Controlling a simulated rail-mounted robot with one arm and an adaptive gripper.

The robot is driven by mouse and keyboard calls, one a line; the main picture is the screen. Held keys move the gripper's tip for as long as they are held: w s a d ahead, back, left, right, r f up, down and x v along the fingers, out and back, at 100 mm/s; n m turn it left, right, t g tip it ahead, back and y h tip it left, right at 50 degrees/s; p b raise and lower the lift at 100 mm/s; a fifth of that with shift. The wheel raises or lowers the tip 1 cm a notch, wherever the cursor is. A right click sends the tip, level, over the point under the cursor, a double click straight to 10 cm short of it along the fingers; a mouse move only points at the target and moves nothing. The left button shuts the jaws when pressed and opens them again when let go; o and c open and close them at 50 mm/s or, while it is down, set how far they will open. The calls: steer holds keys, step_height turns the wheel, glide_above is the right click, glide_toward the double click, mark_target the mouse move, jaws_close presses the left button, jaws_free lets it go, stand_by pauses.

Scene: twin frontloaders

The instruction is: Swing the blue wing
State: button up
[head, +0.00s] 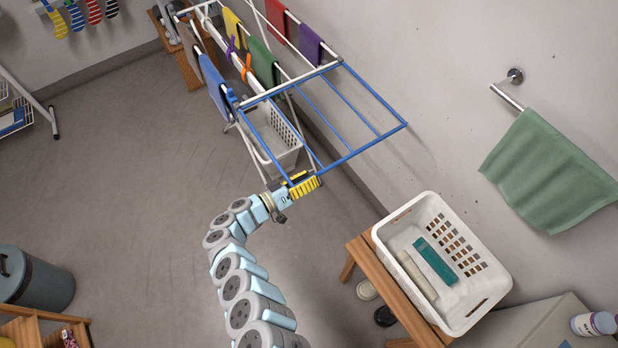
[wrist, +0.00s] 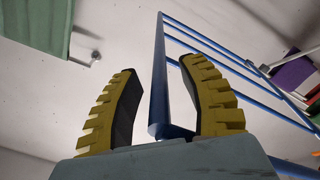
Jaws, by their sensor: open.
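The blue wing (head: 363,149) is a blue tubular frame with crossbars. It sticks out to the right from the near end of the white drying rack (head: 291,84). My gripper (head: 305,186), with yellow ribbed fingers, is at the wing's near corner. In the wrist view my gripper (wrist: 165,100) is open, and a blue bar of the wing (wrist: 159,75) runs between its two fingers. The bar's lower end shows just above the gripper body. I cannot tell whether either finger touches the bar.
A white basket (head: 400,225) stands on a wooden bench (head: 362,256) at right. A green towel (head: 550,170) hangs on the wall. The floor left of the rack is clear.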

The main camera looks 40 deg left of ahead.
steer(key=v, duration=1.2)
stand_by(0.4)
